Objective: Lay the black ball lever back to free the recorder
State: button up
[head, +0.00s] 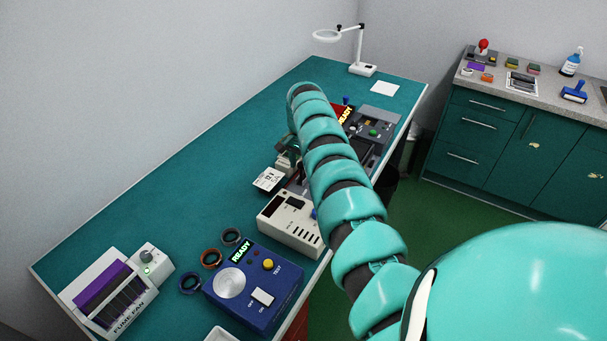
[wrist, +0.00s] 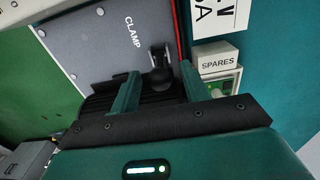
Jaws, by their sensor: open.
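The black ball lever (wrist: 160,76) stands by the right edge of a grey plate (wrist: 95,48) marked CLAMP in the wrist view. My gripper (wrist: 158,84) is open, with one finger on each side of the ball. I cannot tell whether either finger touches it. A black ribbed part (wrist: 100,104) shows below the plate, partly behind the left finger; I cannot tell if it is the recorder. In the head view my arm covers the lever, and the gripper is mostly hidden.
A SPARES box (wrist: 218,62) sits close right of the right finger. In the head view, a beige device (head: 290,224), a blue READY box (head: 258,318) and a fume fan unit (head: 128,312) line the bench (head: 130,215). The bench's left back area is clear.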

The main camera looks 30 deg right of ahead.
jog(key=c, duration=0.9)
jog(key=shift+a+r+p, duration=0.1)
jog(key=shift+a+p, duration=0.1)
jog(key=shift+p, duration=0.85)
